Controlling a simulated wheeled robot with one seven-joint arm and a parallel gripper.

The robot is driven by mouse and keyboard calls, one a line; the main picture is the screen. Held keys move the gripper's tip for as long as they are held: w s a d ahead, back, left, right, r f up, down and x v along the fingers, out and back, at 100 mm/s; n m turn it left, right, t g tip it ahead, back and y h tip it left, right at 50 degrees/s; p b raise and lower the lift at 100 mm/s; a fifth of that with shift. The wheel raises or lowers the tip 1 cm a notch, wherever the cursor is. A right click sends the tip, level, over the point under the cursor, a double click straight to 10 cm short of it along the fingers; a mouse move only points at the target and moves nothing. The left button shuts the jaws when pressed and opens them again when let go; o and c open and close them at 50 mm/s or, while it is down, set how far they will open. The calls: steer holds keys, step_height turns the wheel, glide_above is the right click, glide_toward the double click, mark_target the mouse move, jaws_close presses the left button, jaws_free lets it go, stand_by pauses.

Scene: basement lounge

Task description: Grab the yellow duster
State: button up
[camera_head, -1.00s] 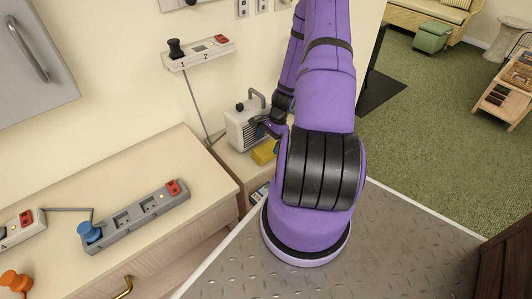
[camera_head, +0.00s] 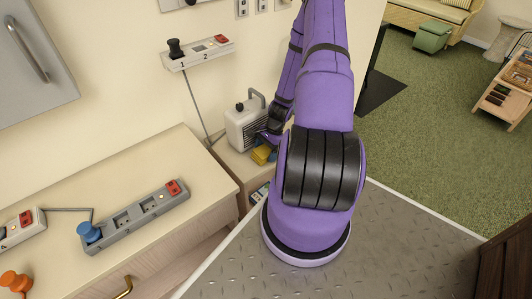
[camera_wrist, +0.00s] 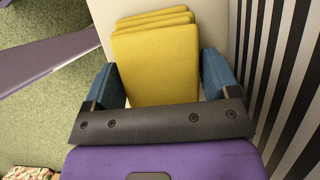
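The yellow duster (camera_head: 260,156) lies on the low surface in front of the white heater, partly hidden by my gripper (camera_head: 266,141) in the head view. In the wrist view the duster (camera_wrist: 155,65) looks like a stack of flat folded yellow layers. My gripper (camera_wrist: 163,82) has its two blue fingers on either side of the duster's near part. Narrow gaps seem to show beside the fingers, so it looks open around the duster rather than clamped on it.
The white heater (camera_head: 241,125) stands right behind the duster, and its dark striped grille (camera_wrist: 285,70) is close at the right in the wrist view. Green carpet (camera_head: 420,120) lies open at the right.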

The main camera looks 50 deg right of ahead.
steer(key=c, duration=0.5)
steer(key=shift+r, duration=0.1)
